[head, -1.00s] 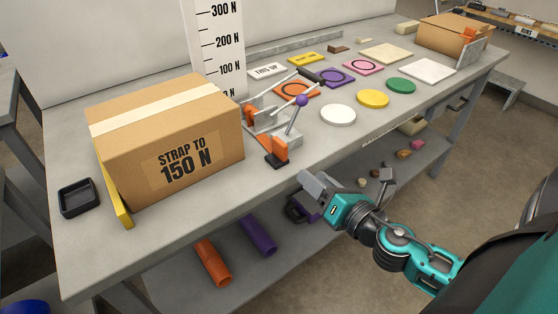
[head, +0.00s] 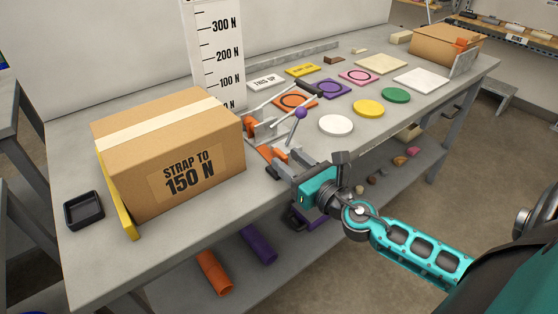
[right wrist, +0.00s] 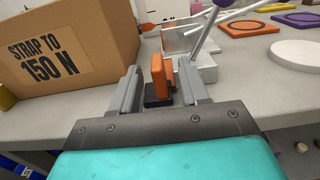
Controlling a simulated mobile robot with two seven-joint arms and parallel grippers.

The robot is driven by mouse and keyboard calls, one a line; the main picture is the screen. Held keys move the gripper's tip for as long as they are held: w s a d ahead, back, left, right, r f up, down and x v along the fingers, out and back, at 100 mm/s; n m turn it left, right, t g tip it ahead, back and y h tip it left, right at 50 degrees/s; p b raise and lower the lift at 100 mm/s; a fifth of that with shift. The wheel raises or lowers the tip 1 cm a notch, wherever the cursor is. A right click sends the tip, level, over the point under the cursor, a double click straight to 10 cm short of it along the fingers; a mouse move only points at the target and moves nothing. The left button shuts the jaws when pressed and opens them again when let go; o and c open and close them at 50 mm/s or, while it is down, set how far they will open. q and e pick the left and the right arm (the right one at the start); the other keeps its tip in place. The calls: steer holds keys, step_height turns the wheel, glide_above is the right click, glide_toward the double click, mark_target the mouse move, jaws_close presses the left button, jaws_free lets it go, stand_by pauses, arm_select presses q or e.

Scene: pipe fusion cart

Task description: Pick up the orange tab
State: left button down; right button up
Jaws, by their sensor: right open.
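In the head view the tab (head: 280,154) is partly hidden by my right gripper (head: 283,165), which is open at the bench's front edge. My left gripper is not in view.
A cardboard box (head: 178,150) marked "STRAP TO 150 N" stands left of the tab. A metal tensioner with a purple-knobbed lever (head: 300,113) stands just behind it. A white disc (head: 336,125) and other coloured pieces lie to the right. A black tray (head: 84,210) sits far left.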

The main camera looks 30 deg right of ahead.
mark_target(274, 149)
steer(key=shift+w+a+r, duration=0.1)
steer(key=shift+w+r, duration=0.05)
steer(key=shift+w, duration=0.4)
steer(key=shift+w+a+p, duration=0.15)
steer(key=shift+w+p, duration=0.2)
steer(key=shift+w, duration=0.7)
steer(key=shift+w+a+p, duration=0.1)
steer(key=shift+w+p, duration=0.2)
steer(key=shift+w, duration=0.75)
steer(key=shift+c, duration=0.3)
steer(key=c, duration=0.3)
jaws_close()
